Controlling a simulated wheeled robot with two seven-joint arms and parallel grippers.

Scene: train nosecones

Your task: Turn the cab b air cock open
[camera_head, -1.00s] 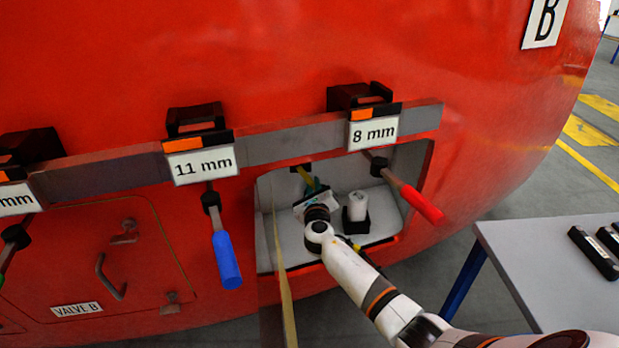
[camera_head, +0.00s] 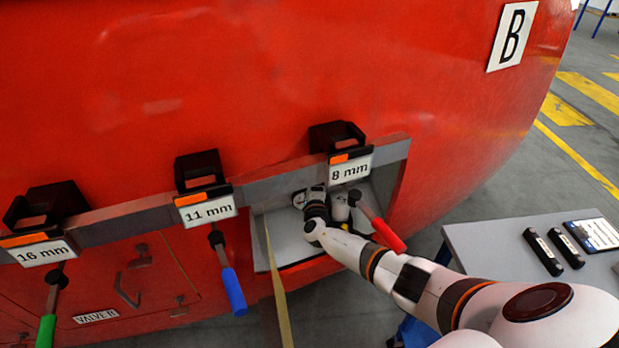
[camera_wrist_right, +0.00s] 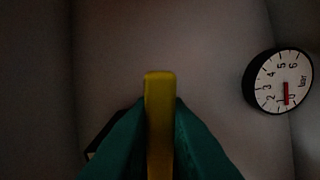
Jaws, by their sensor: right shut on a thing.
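The air cock's yellow handle (camera_wrist_right: 160,120) stands upright in the middle of the right wrist view. The green fingers of my right gripper (camera_wrist_right: 160,135) are shut on it, one on each side. In the head view my right arm enters from the right, and its gripper (camera_head: 309,197) is inside the open compartment (camera_head: 285,248) of the red nosecone marked B (camera_head: 513,36). There the handle is hidden behind the wrist and the shelf bar. My left gripper is not in view.
A round bar gauge (camera_wrist_right: 278,80) sits right of the handle, its red needle near the low end. A white cylinder (camera_head: 340,208) stands beside my wrist. The red-handled 8 mm tool (camera_head: 383,230) hangs close above my forearm. A table (camera_head: 480,240) stands at right.

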